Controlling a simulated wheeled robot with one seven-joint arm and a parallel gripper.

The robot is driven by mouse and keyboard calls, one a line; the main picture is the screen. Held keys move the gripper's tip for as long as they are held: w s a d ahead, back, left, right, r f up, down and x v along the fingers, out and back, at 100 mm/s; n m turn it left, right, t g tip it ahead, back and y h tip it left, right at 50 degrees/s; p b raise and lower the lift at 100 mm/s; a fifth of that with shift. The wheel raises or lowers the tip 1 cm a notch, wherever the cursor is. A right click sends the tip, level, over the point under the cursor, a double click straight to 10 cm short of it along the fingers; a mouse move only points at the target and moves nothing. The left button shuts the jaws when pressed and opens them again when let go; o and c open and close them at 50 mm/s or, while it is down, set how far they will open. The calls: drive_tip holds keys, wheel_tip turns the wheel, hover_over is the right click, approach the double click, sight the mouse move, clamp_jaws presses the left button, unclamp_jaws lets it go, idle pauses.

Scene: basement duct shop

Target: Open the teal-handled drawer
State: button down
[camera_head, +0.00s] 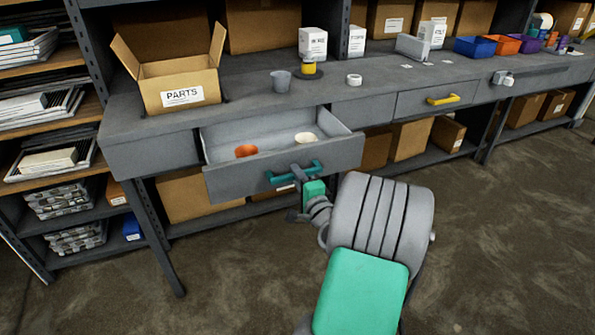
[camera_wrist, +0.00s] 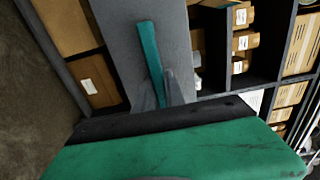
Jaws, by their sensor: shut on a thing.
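The teal-handled drawer (camera_head: 285,180) is pulled well out from the grey bench, with its inside showing. An orange item (camera_head: 246,151) and a cream round item (camera_head: 306,138) lie in it. Its teal handle (camera_head: 283,175) is on the front face. My gripper (camera_head: 299,175) is at the right part of the handle. In the wrist view the handle (camera_wrist: 150,55) runs down between the fingers of my gripper (camera_wrist: 163,90), which are shut on it. The exact contact is small and partly hidden.
A yellow-handled drawer (camera_head: 440,98) is shut, farther right. On the bench stand a PARTS box (camera_head: 178,86), a grey cup (camera_head: 281,81), a yellow-banded spool (camera_head: 309,68) and a white tape roll (camera_head: 354,80). Boxes fill the lower shelf. The floor (camera_head: 500,230) in front is clear.

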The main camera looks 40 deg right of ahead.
drive_tip(key=shift+v, duration=1.2)
drive_tip(key=c, duration=1.4)
unclamp_jaws()
drive_tip(key=v, duration=0.7)
drive_tip(key=shift+s+a+b, duration=0.15)
drive_tip(key=shift+s+b, duration=0.2)
